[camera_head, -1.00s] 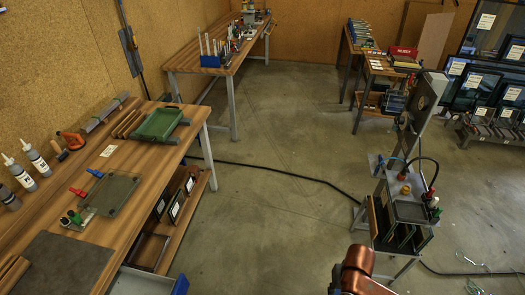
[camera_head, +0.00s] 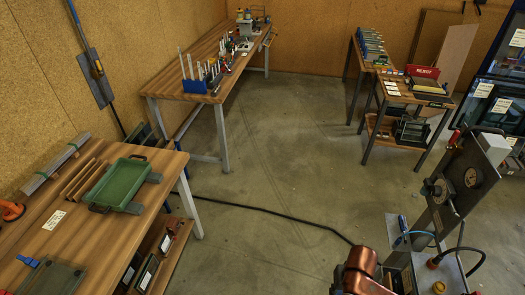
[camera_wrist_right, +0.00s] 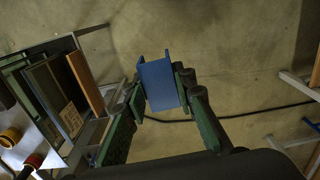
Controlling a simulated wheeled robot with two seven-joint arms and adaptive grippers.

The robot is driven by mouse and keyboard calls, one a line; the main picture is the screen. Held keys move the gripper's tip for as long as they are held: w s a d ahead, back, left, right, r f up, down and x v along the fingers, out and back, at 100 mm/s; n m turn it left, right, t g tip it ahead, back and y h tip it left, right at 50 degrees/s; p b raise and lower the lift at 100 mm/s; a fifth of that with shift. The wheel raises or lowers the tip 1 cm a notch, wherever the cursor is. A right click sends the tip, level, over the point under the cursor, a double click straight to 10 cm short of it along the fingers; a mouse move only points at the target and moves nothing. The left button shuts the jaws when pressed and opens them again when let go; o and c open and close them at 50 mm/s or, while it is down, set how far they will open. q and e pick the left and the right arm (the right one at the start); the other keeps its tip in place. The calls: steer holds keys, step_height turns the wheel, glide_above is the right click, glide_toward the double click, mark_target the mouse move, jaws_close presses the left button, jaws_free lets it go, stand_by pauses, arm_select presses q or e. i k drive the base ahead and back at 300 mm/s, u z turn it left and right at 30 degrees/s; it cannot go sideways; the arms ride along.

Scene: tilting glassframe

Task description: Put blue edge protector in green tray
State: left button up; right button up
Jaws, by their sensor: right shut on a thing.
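The green tray (camera_head: 118,184) lies on the wooden bench (camera_head: 85,240) at the left of the head view; its bare inside shows. In the right wrist view my right gripper (camera_wrist_right: 162,90) is shut on the blue edge protector (camera_wrist_right: 158,82), a short blue channel-shaped piece held between the two fingers above the floor. In the head view a copper-coloured link of my arm shows at the bottom, and the right gripper itself is out of that view. My left gripper is not in view.
A machine on a stand (camera_head: 450,205) is close at the right. Brown strips (camera_head: 80,180) lie left of the tray. A tool bench (camera_head: 208,65) and a small table (camera_head: 410,95) stand farther back. A black cable (camera_head: 270,211) crosses the open floor between.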

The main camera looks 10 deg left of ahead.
mark_target(127, 186)
steer(key=i, duration=1.95)
steer(key=u, duration=2.4)
